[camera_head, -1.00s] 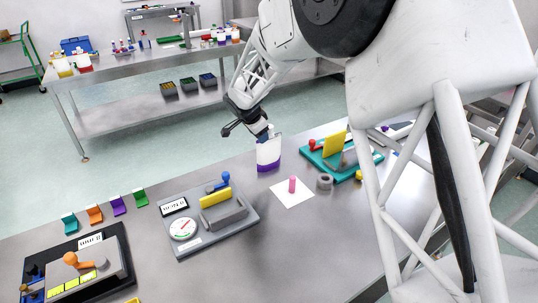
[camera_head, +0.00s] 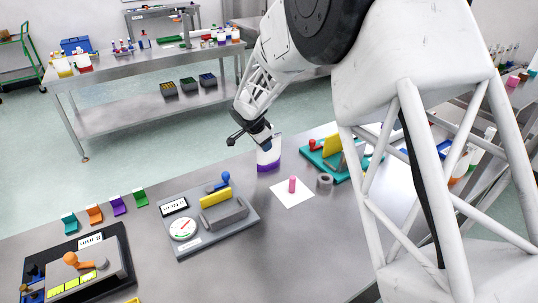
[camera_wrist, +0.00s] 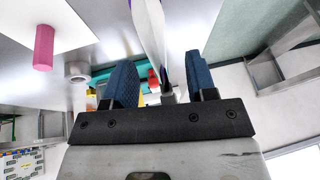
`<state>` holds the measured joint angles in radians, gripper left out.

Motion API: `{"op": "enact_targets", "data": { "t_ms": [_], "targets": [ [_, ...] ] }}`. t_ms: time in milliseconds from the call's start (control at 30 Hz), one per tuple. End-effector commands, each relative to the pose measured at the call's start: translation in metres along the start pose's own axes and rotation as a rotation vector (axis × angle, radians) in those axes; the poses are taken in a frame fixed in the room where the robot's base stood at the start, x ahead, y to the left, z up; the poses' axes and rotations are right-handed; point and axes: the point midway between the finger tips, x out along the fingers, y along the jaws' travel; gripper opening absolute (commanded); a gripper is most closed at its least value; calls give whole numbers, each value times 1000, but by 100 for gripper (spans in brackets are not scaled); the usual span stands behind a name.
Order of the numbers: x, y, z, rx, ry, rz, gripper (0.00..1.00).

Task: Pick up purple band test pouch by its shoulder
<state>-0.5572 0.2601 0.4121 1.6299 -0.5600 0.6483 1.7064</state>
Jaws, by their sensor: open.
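The purple band test pouch (camera_head: 268,153) stands upright near the far edge of the steel table. It is white with a purple band at its bottom. In the wrist view my gripper (camera_wrist: 162,72) is open, with two blue pads apart. The pouch (camera_wrist: 150,28) shows there as a pale strip running into the space between the pads. A gap shows on each side, and no clear contact is visible. The pouch's top is partly hidden by the gripper.
A pink cylinder (camera_head: 292,184) stands on a white sheet in front of the pouch. A grey ring (camera_head: 325,181) and a teal fixture (camera_head: 340,160) are to the right. A grey gauge device (camera_head: 208,215) is at the left front.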

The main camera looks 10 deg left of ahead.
Motion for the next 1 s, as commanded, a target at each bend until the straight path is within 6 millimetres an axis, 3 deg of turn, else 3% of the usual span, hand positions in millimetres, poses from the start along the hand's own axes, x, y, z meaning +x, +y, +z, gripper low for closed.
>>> {"op": "enact_targets", "data": {
  "t_ms": [133,467,1000],
  "targets": [
    [0,0,0,0,0,0,50],
    [0,0,0,0,0,0,0],
    [-5,-1,-2,1,0,-1,0]
  ]
}}
